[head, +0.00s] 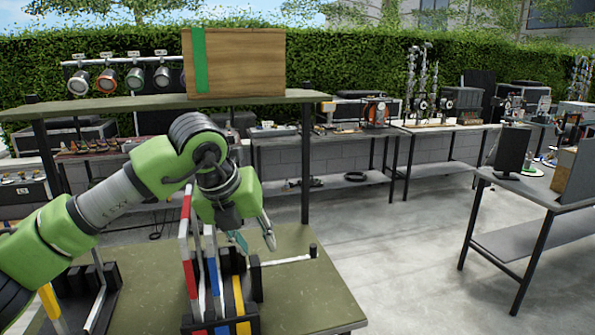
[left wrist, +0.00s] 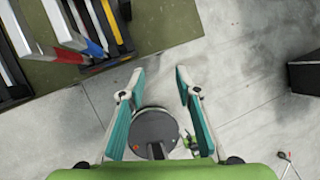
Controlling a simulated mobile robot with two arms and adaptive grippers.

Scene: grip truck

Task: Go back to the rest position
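My left gripper (head: 254,236) hangs from the green arm that comes in from the left in the head view. It points down over the right part of the near olive-topped table (head: 310,300), just behind and right of a black rack (head: 252,282) with red, white, blue and yellow strips. In the left wrist view the gripper (left wrist: 160,72) has its two teal-padded fingers spread, with nothing between them. Grey floor shows below the fingers, and the rack (left wrist: 85,30) lies to the upper left. My right gripper is not in either view.
A raised shelf (head: 160,103) above the table carries a wooden box (head: 240,62) with a green stripe. A second black rack (head: 90,285) stands at the table's left. The paved floor between is open.

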